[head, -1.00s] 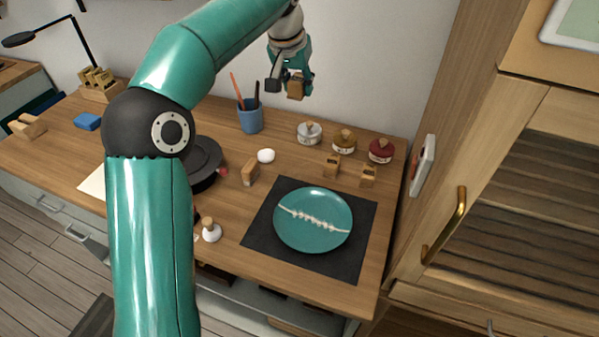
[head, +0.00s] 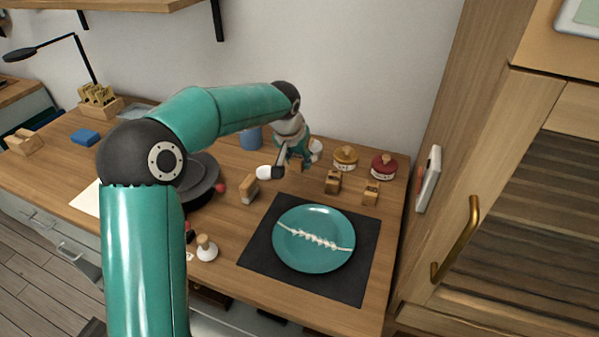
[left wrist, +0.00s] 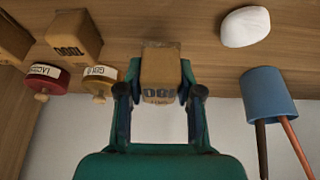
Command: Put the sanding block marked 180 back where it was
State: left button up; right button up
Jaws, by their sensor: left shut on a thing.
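My left gripper (head: 293,158) is shut on a small wooden sanding block. In the left wrist view, the held block (left wrist: 160,75) sits between both fingers (left wrist: 160,92), with an upside-down number that looks like 180. In the head view the arm largely hides it. It is low over the back of the bench, between a white lump (head: 268,173) and other blocks; I cannot tell whether it touches the wood. Similar blocks stand at the left (head: 249,190), middle (head: 332,182) and right (head: 371,192). One reads 1000 in the wrist view (left wrist: 75,38). My right gripper is not in view.
A blue cup (head: 251,139) with sticks stands behind the white lump. Gold-brown (head: 345,158) and red (head: 384,167) jars stand at the back right. A teal plate (head: 313,255) with a white seam lies on a dark mat (head: 262,252) in front. A cabinet rises at right.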

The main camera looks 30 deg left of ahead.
aim_at(299, 180)
pick_arm(q)
jog(key=shift+f, duration=2)
jog(key=shift+f, duration=0.15)
jog(key=o, duration=1)
jog(key=shift+r, duration=0.2)
jog(key=v, duration=1.1)
jog(key=shift+s+r, duration=0.1)
jog(key=shift+r, duration=0.05)
jog(key=shift+s+d+r, duration=0.1)
jog(key=shift+r, duration=0.15)
